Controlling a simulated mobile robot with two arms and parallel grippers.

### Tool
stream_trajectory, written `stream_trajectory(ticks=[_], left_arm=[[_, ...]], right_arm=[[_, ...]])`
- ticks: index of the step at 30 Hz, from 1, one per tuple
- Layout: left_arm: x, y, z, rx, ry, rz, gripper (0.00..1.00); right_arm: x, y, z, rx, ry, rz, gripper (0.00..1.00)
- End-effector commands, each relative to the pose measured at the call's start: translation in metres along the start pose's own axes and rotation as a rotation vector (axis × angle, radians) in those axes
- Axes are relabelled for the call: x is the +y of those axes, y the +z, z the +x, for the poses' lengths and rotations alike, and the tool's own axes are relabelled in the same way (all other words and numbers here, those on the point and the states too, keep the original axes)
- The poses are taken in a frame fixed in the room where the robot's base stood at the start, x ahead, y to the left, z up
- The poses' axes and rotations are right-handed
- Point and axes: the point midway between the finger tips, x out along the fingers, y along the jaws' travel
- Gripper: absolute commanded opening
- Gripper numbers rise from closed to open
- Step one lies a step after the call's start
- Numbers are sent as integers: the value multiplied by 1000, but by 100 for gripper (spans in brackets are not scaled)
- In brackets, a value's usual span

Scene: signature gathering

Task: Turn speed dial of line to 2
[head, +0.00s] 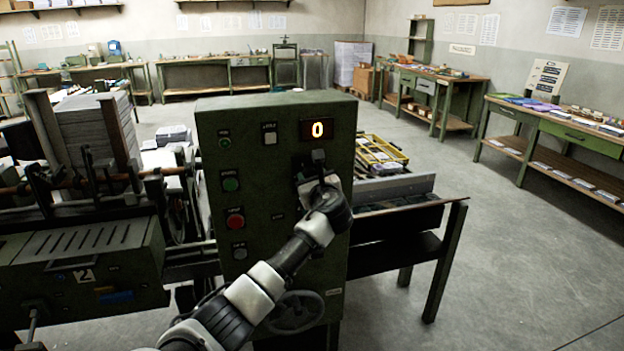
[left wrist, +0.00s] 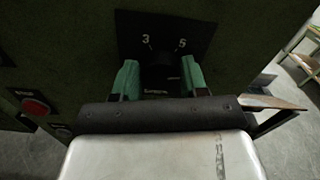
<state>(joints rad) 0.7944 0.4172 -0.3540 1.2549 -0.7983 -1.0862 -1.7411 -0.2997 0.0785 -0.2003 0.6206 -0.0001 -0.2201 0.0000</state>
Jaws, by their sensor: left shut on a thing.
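The speed dial (left wrist: 158,72) is a dark knob on a black plate in the left wrist view. The numbers 3 and 5 show above it; its pointer and lower marks cannot be made out. My left gripper (left wrist: 159,80) is shut on the dial, with one green finger pad on each side. In the head view my left gripper (head: 316,168) is against the front of the green control panel (head: 270,260), and its hand hides most of the dial. My right gripper is not in view.
The panel also carries a red button (head: 235,221), a green button (head: 230,184) and a handwheel (head: 296,312) low down. A paper stack (head: 95,130) stands on the machine at left. A feed table (head: 400,232) stands at right. Open floor lies farther right.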

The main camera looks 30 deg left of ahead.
Motion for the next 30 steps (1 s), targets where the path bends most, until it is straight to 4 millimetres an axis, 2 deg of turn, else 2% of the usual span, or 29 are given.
stream_trajectory(ticks=[14,30], left_arm=[[2,-4,0,1,0,-453,20],[4,-6,0,1,1,-967,20]], right_arm=[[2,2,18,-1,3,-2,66],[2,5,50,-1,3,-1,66]])
